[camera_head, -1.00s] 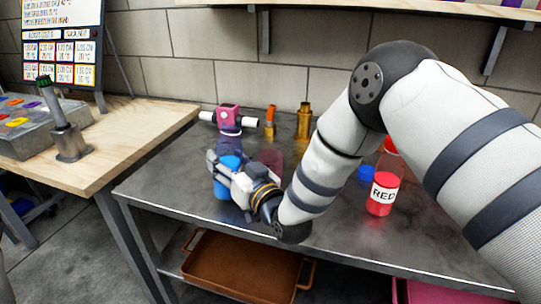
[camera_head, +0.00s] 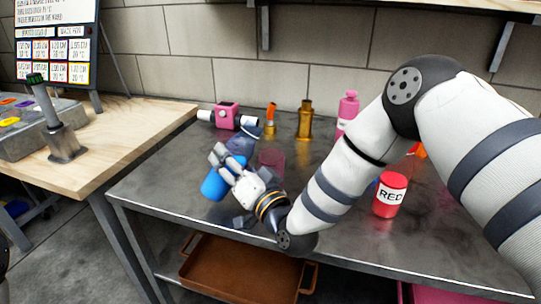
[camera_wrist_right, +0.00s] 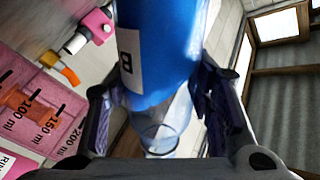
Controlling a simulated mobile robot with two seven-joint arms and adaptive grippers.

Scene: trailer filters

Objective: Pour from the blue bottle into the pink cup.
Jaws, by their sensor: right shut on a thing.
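The blue bottle (camera_head: 215,184) is in my right gripper (camera_head: 226,166), tilted, with its solid blue end low at the left and its upper end leaning right toward the pink cup. In the right wrist view the bottle (camera_wrist_right: 165,45) lies between the fingers, with a clear, narrower part below the blue body. The pink cup (camera_head: 272,161) is see-through and stands on the grey table just right of the gripper. Its ml marks show in the right wrist view (camera_wrist_right: 45,115). I cannot see any liquid leaving the bottle. My left gripper is out of view.
A pink fitting (camera_head: 228,116), an orange-topped piece (camera_head: 270,119) and a brass fitting (camera_head: 305,122) stand behind the cup. A pink bottle (camera_head: 347,110) and a red bottle (camera_head: 390,197) stand near my right arm. The grey table's front left (camera_head: 150,190) is clear.

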